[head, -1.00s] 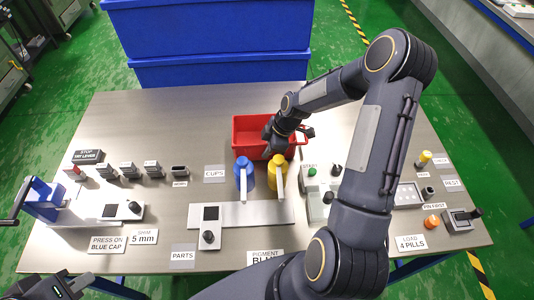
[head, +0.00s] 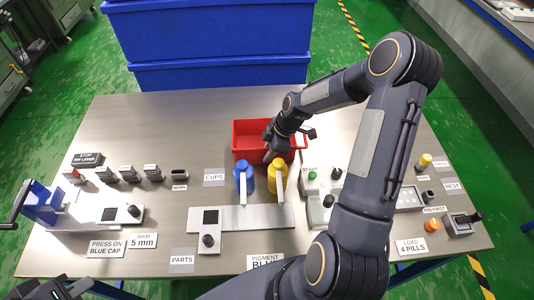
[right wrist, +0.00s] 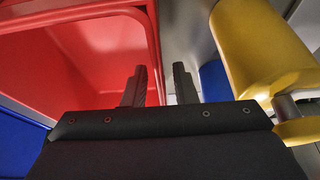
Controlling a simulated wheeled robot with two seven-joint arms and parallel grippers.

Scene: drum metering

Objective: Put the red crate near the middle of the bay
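The red crate (head: 249,138) stands on the table behind the blue and yellow bottles. It fills the upper left of the right wrist view (right wrist: 85,45). My right gripper (head: 275,150) is at the crate's front right part. In the right wrist view its two fingers (right wrist: 159,85) stand apart, with the crate's red wall edge between them and a gap visible at the right finger. My left gripper (head: 72,290) is at the bottom left corner of the head view, away from the crate. It is partly cut off, and its fingers are unclear.
A blue bottle (head: 243,172) and a yellow bottle (head: 277,171) stand close in front of the crate. The yellow one shows near the right finger (right wrist: 262,50). Large blue bins (head: 210,35) stand behind the table. The table (head: 165,120) is clear left of the crate.

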